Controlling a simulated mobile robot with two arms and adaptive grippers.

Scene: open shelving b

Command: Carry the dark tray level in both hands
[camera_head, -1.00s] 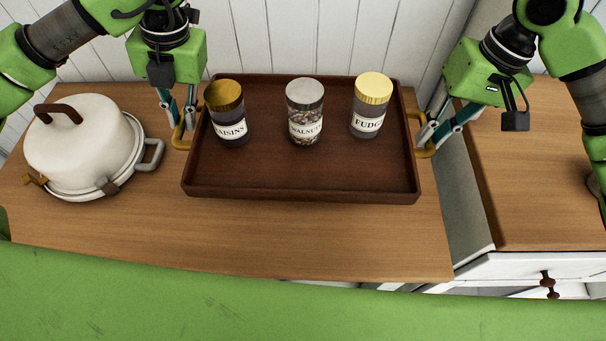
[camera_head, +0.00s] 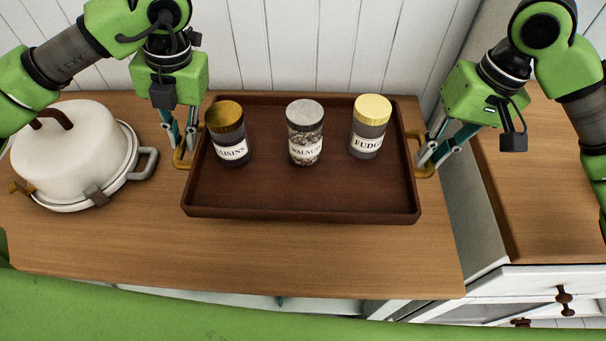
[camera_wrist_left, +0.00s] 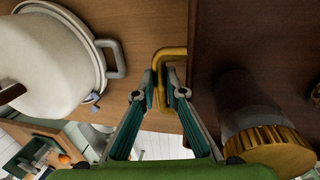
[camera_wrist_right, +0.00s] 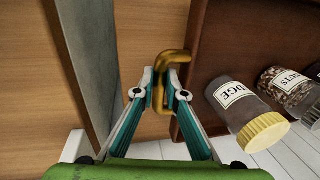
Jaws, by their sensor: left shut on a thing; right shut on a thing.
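The dark brown tray (camera_head: 300,195) is over the wooden counter and looks level. I cannot tell whether it touches the counter. My left gripper (camera_head: 184,150) is shut on its left brass handle (camera_wrist_left: 168,54). My right gripper (camera_head: 426,160) is shut on its right brass handle (camera_wrist_right: 173,62). Three labelled jars stand upright near the tray's back edge: raisins with a dark gold lid (camera_head: 229,134), walnuts with a silver lid (camera_head: 305,133), fudge with a yellow-gold lid (camera_head: 369,128).
A white lidded pot (camera_head: 72,150) stands left of the tray, its grey handle close to my left gripper. The wooden counter (camera_head: 320,255) is clear in front of the tray. A gap separates it from another wooden-topped cabinet (camera_head: 545,190) at right. A white plank wall (camera_head: 310,45) stands behind.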

